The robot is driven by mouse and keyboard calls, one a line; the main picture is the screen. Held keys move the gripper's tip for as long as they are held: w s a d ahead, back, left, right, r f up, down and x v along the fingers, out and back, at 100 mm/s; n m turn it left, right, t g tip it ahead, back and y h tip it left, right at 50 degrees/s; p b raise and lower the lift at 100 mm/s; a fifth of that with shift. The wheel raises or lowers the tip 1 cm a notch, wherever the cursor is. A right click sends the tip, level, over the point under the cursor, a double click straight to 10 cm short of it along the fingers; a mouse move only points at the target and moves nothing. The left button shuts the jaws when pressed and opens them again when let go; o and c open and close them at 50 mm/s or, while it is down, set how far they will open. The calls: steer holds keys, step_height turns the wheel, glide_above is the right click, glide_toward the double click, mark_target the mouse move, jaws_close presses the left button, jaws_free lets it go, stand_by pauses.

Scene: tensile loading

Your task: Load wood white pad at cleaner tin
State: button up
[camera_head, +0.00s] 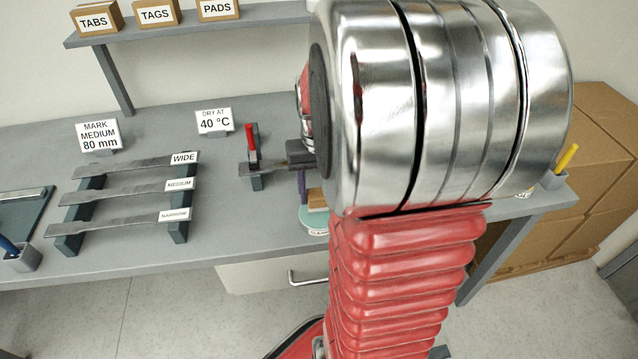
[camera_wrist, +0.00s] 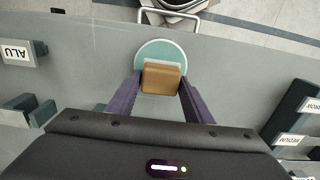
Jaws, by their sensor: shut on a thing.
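The wood white pad, a tan wooden block with a white layer at its far edge, is between the purple fingers of my gripper (camera_wrist: 161,88) in the wrist view (camera_wrist: 163,80). My gripper is shut on it. The cleaner tin (camera_wrist: 148,50) is a round teal disc directly below and behind the block. In the head view my arm hides most of the gripper; one purple finger and part of the wooden block (camera_head: 318,199) show just above the tin (camera_head: 313,223), whose label is partly hidden. I cannot tell whether the pad touches the tin.
A clamp with a red handle (camera_head: 251,142) stands left of the gripper. A rack (camera_head: 70,229) holds metal strips labelled WIDE, MEDIUM and NARROW. A sign reading DRY AT 40 °C (camera_head: 214,122) stands behind. The bench's front edge is close to the tin.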

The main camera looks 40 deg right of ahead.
mark_target(318, 191)
steer(key=shift+f, duration=0.95)
steer(key=shift+s+f, duration=0.1)
steer(key=shift+f, duration=0.5)
stand_by(1.9)
steer(key=shift+r, duration=0.15)
steer(key=shift+r, duration=3.45)
